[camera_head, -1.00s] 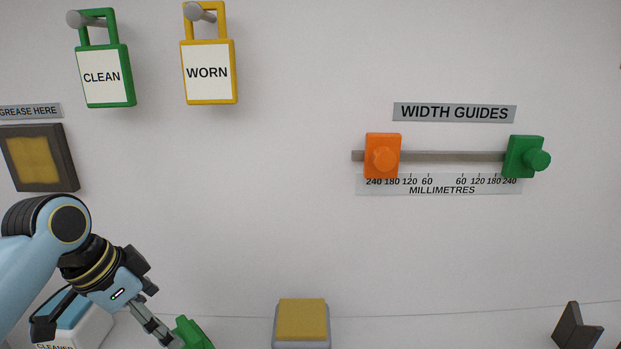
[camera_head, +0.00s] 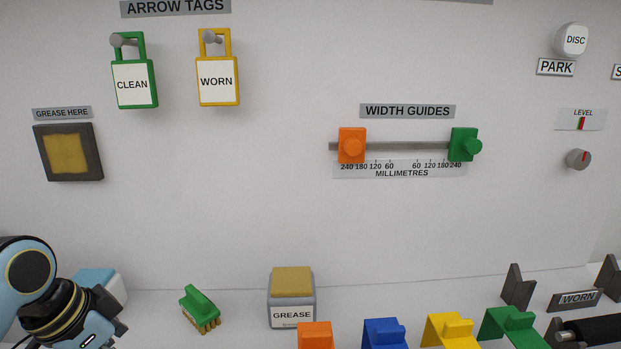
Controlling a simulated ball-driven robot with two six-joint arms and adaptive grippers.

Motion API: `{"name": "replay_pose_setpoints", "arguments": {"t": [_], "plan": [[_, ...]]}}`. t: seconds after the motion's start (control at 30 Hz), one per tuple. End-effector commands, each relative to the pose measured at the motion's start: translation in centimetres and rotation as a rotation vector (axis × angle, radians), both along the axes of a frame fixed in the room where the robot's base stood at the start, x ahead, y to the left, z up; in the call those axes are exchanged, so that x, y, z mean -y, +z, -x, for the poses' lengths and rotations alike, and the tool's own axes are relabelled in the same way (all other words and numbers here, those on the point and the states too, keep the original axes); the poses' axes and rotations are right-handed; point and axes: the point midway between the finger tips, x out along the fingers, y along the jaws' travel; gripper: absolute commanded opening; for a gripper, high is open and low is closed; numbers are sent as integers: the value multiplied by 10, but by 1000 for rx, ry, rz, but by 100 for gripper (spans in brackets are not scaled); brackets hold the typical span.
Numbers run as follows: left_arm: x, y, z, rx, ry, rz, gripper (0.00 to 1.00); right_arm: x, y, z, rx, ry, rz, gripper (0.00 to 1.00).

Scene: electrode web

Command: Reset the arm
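My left arm comes in at the lower left, with its wrist low beside a blue and white box. The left gripper's fingers are below the picture edge, so I cannot see them. My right arm and gripper are not in view. A green-handled brush (camera_head: 200,309) with tan bristles rests on the white surface, to the right of my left wrist and apart from it.
A grease box (camera_head: 291,300) stands at the back of the surface. Orange (camera_head: 315,336), blue (camera_head: 385,334), yellow (camera_head: 451,330) and green (camera_head: 513,325) blocks line the front. Tags and width guides are on the wall.

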Motion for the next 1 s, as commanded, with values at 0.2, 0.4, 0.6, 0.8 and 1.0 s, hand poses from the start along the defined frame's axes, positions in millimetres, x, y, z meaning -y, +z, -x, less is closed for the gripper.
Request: {"name": "replay_pose_setpoints", "arguments": {"t": [0.2,0.4,0.6,0.8,1.0], "plan": [[1,-8,42,-20,100,-23,100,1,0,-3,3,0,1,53],[0,-7,87,-30,224,-45,100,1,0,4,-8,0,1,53],[-4,0,131,-33,353,-65,100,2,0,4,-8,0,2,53],[-9,13,171,-28,482,-83,100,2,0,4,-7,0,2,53],[-15,16,197,-25,585,-95,100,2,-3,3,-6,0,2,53]]}}
